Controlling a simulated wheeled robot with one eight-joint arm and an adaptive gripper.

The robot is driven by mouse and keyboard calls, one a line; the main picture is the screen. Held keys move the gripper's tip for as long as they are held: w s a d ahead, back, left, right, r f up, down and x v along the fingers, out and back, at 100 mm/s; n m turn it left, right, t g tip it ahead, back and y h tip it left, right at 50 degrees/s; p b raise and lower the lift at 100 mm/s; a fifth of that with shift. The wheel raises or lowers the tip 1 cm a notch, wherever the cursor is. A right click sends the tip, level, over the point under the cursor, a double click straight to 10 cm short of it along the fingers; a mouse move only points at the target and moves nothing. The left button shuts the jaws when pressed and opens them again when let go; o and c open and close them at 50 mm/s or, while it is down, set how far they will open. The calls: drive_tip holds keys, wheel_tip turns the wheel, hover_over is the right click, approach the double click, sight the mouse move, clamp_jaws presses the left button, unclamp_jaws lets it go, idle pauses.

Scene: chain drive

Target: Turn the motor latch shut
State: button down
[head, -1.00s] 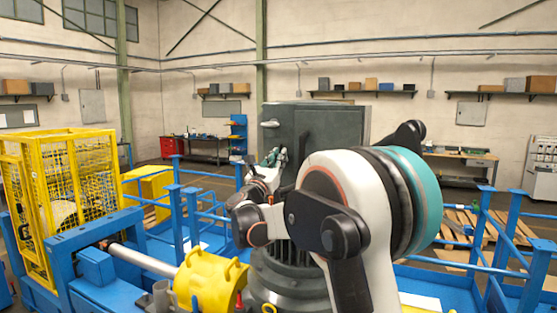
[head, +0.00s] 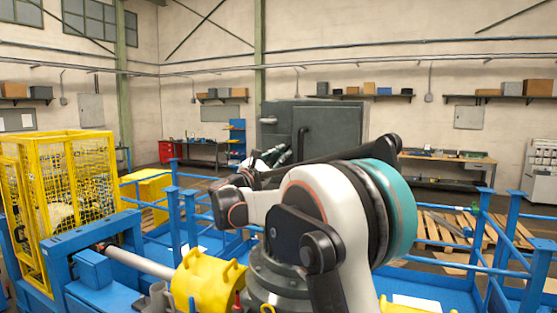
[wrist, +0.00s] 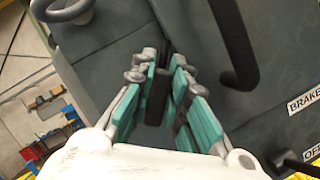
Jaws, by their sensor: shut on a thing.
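The motor housing (head: 345,130) is a dark grey box behind my arm in the head view. Its grey face (wrist: 110,50) fills much of the wrist view. My gripper (head: 283,157) is at the housing's front, partly behind my own arm in the head view. In the wrist view its teal fingers (wrist: 165,85) are closed on a short black bar (wrist: 157,97), which looks like the motor latch. The bar's far end and its mount are hidden by the fingers.
A curved black handle (wrist: 238,45) stands just right of the fingers. A grey ring (wrist: 65,8) sits at upper left. "BRAKE" (wrist: 306,99) and "OFF" labels are at right. Blue railings (head: 175,205) and a yellow coupling (head: 208,282) surround the lower area.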

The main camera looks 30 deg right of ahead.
drive_tip(key=m+g, duration=0.1)
drive_tip(key=m, duration=0.3)
drive_tip(key=m+g, duration=0.1)
drive_tip(key=m, duration=0.1)
drive_tip(key=shift+s+d+f+m+g+y, duration=0.1)
drive_tip(key=shift+s+f+m+g+y, duration=0.05)
drive_tip(key=shift+f+m+g+y, duration=0.2)
drive_tip(key=shift+s+f+m+g+y, duration=0.15)
drive_tip(key=shift+m+g+y, duration=0.2)
drive_tip(key=shift+m, duration=0.85)
drive_tip(key=shift+w+f+m+g+y, duration=0.15)
drive_tip(key=shift+m+y, duration=0.25)
drive_tip(key=shift+m, duration=0.75)
drive_tip(key=shift+s, duration=0.1)
drive_tip(key=c, duration=1.6)
unclamp_jaws()
drive_tip(key=shift+o, duration=0.2)
drive_tip(key=v, duration=1.2)
